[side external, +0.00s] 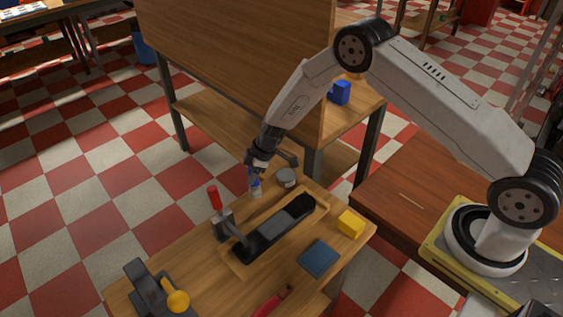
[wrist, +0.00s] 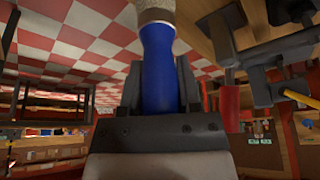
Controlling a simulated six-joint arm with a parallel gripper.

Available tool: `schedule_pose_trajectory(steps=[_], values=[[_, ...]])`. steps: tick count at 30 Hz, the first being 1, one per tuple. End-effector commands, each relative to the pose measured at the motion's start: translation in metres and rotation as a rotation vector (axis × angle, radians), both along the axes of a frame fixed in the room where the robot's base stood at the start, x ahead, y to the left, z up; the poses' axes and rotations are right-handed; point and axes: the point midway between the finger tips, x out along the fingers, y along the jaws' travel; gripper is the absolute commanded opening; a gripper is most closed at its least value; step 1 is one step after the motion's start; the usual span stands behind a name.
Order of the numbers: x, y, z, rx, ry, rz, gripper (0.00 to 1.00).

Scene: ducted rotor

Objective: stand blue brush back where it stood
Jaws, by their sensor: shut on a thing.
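My gripper (side external: 257,172) is above the far left edge of the workbench, pointing down. It is shut on the blue brush (side external: 255,186). The brush hangs roughly upright with its pale end down, close to the bench top; I cannot tell whether it touches. In the wrist view, the blue handle of the brush (wrist: 159,68) sits between the two dark fingers of my gripper (wrist: 159,85). Its pale, rough end (wrist: 155,11) runs off the top edge of the picture.
A long black part (side external: 270,232) lies mid-bench on a wooden board. A yellow block (side external: 350,223), dark blue pad (side external: 319,258) and red tool (side external: 271,301) lie nearer.

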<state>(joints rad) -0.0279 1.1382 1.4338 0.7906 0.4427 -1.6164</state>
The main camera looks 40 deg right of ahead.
Motion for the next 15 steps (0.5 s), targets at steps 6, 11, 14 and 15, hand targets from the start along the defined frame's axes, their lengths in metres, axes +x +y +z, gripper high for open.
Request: schedule_pose_trajectory(steps=[6, 11, 14, 15], values=[[0.005, 0.001, -0.013, 0.000, 0.002, -0.001, 0.00], [0.005, 0.001, -0.029, 0.000, 0.001, -0.002, 0.00], [0.005, 0.000, -0.035, -0.001, -0.001, 0.000, 0.00], [0.005, 0.000, -0.036, -0.001, -0.001, 0.000, 0.00]])
